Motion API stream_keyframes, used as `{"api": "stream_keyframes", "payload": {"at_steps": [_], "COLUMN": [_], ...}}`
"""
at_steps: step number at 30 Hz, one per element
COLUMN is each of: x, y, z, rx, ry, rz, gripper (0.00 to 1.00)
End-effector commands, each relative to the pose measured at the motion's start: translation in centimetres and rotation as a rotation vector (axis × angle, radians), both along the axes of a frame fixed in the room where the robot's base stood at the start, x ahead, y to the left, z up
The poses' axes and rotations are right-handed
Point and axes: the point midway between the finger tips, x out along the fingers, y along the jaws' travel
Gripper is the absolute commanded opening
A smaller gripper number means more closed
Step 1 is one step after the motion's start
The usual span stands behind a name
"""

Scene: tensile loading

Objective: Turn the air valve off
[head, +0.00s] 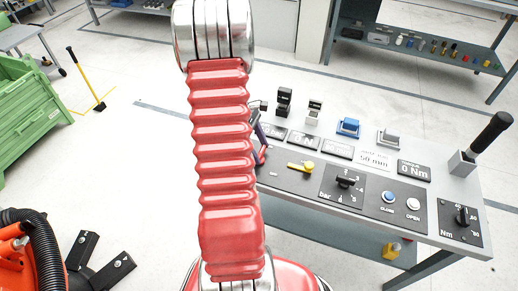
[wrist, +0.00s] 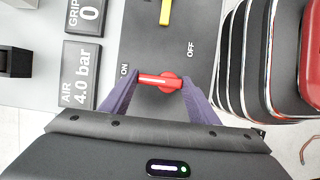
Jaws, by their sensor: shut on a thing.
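The air valve's red handle (wrist: 158,81) is on a dark panel in the wrist view, lying nearly sideways with its narrow end towards the ON label (wrist: 124,70). The OFF label (wrist: 191,48) is above and right of it. My gripper (wrist: 160,79) has its purple fingers on both ends of the handle and is shut on it. The AIR display (wrist: 81,78) reads 4.0 bar. In the head view my gripper (head: 259,137) is mostly hidden behind my red arm, and the handle is hard to make out.
A yellow lever (head: 301,167) sits close by on the same console (head: 450,190); it also shows in the wrist view (wrist: 166,12). Further right are a bar knob (head: 345,182), CLOSE and OPEN buttons (head: 401,200), an Nm knob (head: 463,214) and a tall black-gripped lever (head: 487,136).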

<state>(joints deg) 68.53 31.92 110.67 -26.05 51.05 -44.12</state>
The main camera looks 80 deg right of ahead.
Motion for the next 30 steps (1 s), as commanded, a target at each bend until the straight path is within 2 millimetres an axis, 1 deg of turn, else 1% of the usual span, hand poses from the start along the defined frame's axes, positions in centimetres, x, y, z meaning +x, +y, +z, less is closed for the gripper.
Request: {"api": "stream_keyframes", "payload": {"at_steps": [8,14,20,30], "x": [-0.1,-0.2,-0.5,-1.1], "y": [-0.1,-0.2,-0.2,-0.2], "z": [0.0,0.0,0.0,0.0], "rx": [-0.001,-0.001,0.0,0.0], "ry": [0.0,-0.001,0.0,-0.002], "rz": [-0.053,-0.154,-0.311,-0.632], "gripper": [0.32,0.32,0.32,0.32]}}
